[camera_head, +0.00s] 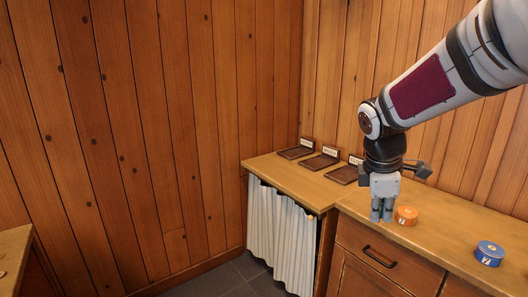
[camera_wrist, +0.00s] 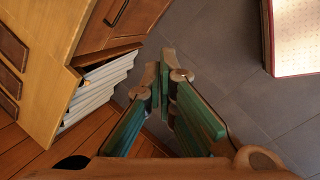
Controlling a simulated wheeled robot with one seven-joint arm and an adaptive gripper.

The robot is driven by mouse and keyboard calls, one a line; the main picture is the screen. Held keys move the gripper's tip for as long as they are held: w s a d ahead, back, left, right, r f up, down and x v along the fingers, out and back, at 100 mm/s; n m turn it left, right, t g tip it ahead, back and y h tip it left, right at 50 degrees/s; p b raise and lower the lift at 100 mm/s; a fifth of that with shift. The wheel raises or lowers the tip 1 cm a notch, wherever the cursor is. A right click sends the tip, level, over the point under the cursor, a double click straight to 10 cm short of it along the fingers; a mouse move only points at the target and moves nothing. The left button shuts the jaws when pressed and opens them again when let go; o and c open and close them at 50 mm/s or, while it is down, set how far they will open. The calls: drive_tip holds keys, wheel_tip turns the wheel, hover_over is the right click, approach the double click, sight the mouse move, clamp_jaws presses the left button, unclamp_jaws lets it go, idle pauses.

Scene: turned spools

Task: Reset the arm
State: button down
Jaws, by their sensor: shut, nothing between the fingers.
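My gripper (camera_head: 381,216) hangs down from the arm at the right of the head view, its fingers together and empty. In the wrist view, the green-padded fingers of the gripper (camera_wrist: 166,62) meet over the grey tiled floor. In the head view, the fingers overlap the front edge of the wooden counter (camera_head: 450,235). An orange spool (camera_head: 406,216) with a number label shows just to the right of the fingers, apart from them. A blue spool (camera_head: 489,254) with a similar label sits farther right on the counter.
Three dark labelled trays (camera_head: 296,152) stand along the counter's back left; the gripper partly hides the nearest. A white curtain (camera_head: 279,235) and a drawer (camera_head: 375,258) are below. Another wooden surface (camera_head: 14,250) is at the lower left. A red-edged pale dotted surface (camera_wrist: 297,38) shows in the wrist view.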

drive_tip(key=s+a+r+m+y+p, duration=0.1)
drive_tip(key=s+m, duration=0.4)
drive_tip(key=s, duration=0.5)
drive_tip(key=s+a+r+m+t+y+p, duration=0.1)
drive_tip(key=s+a+r+m+p, duration=0.2)
drive_tip(key=s, duration=0.7)
drive_tip(key=s+a+r+m+p, duration=0.2)
drive_tip(key=s+r+m, duration=0.3)
drive_tip(key=s, duration=0.5)
drive_tip(key=shift+a+r+m+t+y, duration=0.3)
drive_tip(key=shift+r+m+y, duration=0.1)
drive_tip(key=shift+m, duration=0.4)
